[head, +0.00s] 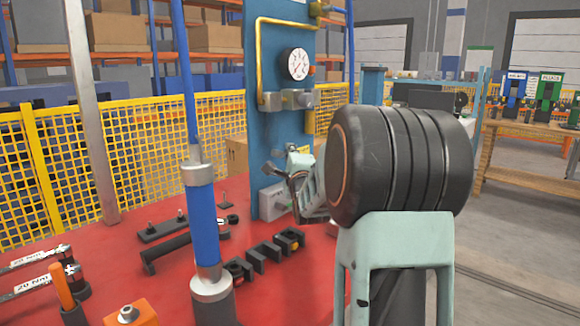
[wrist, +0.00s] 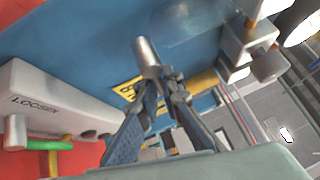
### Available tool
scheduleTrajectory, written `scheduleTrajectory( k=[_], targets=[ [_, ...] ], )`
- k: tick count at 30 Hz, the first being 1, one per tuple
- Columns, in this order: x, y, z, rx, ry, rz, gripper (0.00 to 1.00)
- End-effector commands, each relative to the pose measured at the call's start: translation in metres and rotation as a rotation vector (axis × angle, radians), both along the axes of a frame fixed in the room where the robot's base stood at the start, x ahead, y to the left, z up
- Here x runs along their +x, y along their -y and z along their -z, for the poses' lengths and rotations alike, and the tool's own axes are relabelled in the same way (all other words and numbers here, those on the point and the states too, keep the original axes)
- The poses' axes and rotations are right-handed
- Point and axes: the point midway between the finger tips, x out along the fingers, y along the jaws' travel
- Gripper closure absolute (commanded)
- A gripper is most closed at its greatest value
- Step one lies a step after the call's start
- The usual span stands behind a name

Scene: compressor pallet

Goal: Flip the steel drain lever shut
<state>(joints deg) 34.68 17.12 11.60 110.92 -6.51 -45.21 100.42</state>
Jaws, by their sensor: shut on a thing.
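The steel drain lever (wrist: 146,50) shows in the wrist view as a short grey cylinder in front of the blue panel (wrist: 95,55). My gripper (wrist: 158,82) has its two fingers closed together at the lever's lower end, and the lever sticks out beyond the fingertips. The lever cannot be made out clearly there. The lever's pivot is hidden behind the fingers.
A white lettered box (wrist: 45,100) is left of my gripper, with a green handle (wrist: 48,145) below it. A yellow label (wrist: 126,86) is behind the fingers. A pressure gauge (head: 297,64) and yellow pipe (head: 259,60) are higher up. A blue post (head: 204,225) stands left on the red surface.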

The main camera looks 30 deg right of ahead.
Motion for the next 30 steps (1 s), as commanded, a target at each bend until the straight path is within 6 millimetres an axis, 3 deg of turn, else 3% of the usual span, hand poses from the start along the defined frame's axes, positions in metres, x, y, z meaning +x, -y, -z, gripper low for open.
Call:
scheduleTrajectory(
  k=[20,21,25,30],
  targets=[
    [0.0,0.0002,-0.0026,-0.049,0.017,0.0,1.0],
    [0.0,0.0002,-0.0026,-0.049,0.017,0.0,0.91],
    [0.0,0.0002,-0.0025,-0.049,0.017,0.0,0.76],
    [0.0001,0.0001,-0.0023,-0.047,0.016,0.0,0.76]
  ],
)
